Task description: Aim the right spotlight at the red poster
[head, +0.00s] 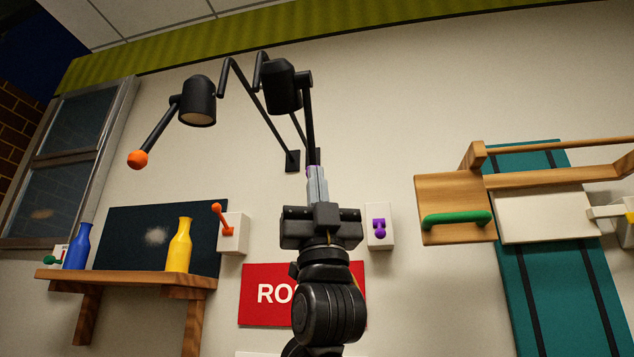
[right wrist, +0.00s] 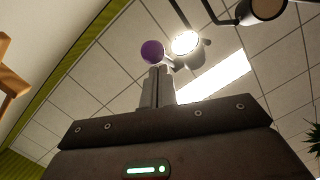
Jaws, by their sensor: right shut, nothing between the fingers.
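The right spotlight (head: 281,86) is a black lamp on a bent wall arm, with a black rod running down from it. In the right wrist view its lamp face (right wrist: 185,42) glows, and the purple ball (right wrist: 151,52) at the rod's end is just beyond my fingertips. I cannot tell whether they touch. My right gripper (head: 316,173) points up, shut and empty, and covers most of the ball in the head view; it also shows in the right wrist view (right wrist: 158,72). A red poster (head: 260,287) with white letters is on the wall, partly hidden by my right arm. My left gripper is out of view.
The left spotlight (head: 198,101) has an orange ball (head: 138,159) on its rod. Wall switches with orange (head: 224,222) and purple (head: 380,228) levers flank my gripper. A wooden shelf (head: 130,279) holds blue and yellow bottles. A wooden unit with a green handle (head: 457,219) is at right.

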